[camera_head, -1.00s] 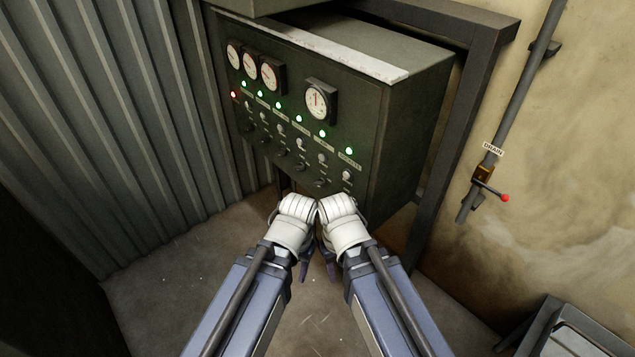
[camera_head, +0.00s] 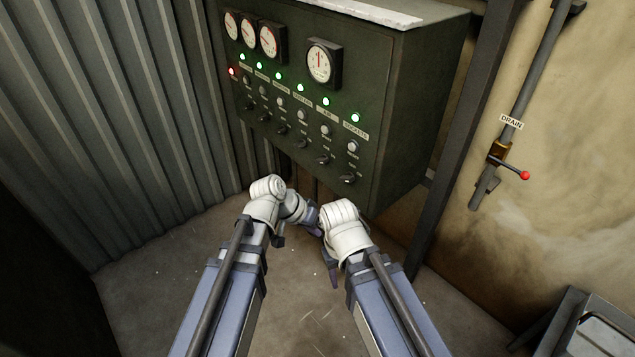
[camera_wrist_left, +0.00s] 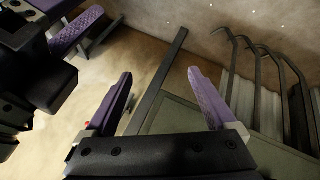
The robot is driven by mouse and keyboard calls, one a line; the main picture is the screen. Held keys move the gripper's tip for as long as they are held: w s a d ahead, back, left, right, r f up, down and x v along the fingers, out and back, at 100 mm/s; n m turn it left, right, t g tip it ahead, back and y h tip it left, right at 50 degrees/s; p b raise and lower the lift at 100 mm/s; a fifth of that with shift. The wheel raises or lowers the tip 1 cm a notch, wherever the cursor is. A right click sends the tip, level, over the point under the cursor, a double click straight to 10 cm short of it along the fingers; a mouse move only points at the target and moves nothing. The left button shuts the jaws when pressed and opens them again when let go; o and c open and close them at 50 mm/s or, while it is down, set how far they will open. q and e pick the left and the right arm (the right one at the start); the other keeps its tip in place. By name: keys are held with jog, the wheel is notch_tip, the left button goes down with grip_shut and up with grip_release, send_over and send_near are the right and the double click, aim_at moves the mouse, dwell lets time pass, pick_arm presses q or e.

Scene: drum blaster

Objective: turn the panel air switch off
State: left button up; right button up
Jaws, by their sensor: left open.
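The dark green control panel (camera_head: 390,110) is ahead, with a row of lamps, labels and switches. A short label that seems to read AIR (camera_head: 327,113) sits second from the right, under a lit green lamp (camera_head: 325,101). Below it are a pale knob (camera_head: 326,130) and a dark lower switch (camera_head: 323,160); its position is too small to tell. My left gripper (camera_wrist_left: 162,100) is open and empty in the left wrist view. In the head view it is below the panel, apart from the switches. My right gripper (camera_head: 331,262) points down, lower right of it; its jaws are unclear.
Round gauges (camera_head: 319,62) top the panel, and one red lamp (camera_head: 233,71) is lit at its left. A drain pipe with a red-tipped valve lever (camera_head: 524,175) is on the right wall. Corrugated metal (camera_head: 110,120) stands at left. The floor below is open.

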pick_arm(q)
jog(key=w+f+t+h+b, duration=0.25)
jog(key=w+h+b, duration=0.2)
jog(key=w, duration=0.35)
jog(key=n+t+h+b, duration=0.2)
jog(key=t+b, duration=0.6)
send_near(319, 163)
jog(key=w, duration=0.1)
jog(key=shift+s+d+x, duration=0.15)
jog(key=shift+x, duration=2)
jog(key=shift+s+d+x, duration=0.1)
jog(key=shift+s+x, duration=0.05)
jog(key=shift+x, duration=2)
pick_arm(e)
notch_tip(319, 163, down, 15)
pick_arm(q)
jog(key=shift+r, duration=0.1)
jog(key=shift+c, duration=0.2)
jog(key=c, duration=1.3)
jog(key=shift+c, duration=0.2)
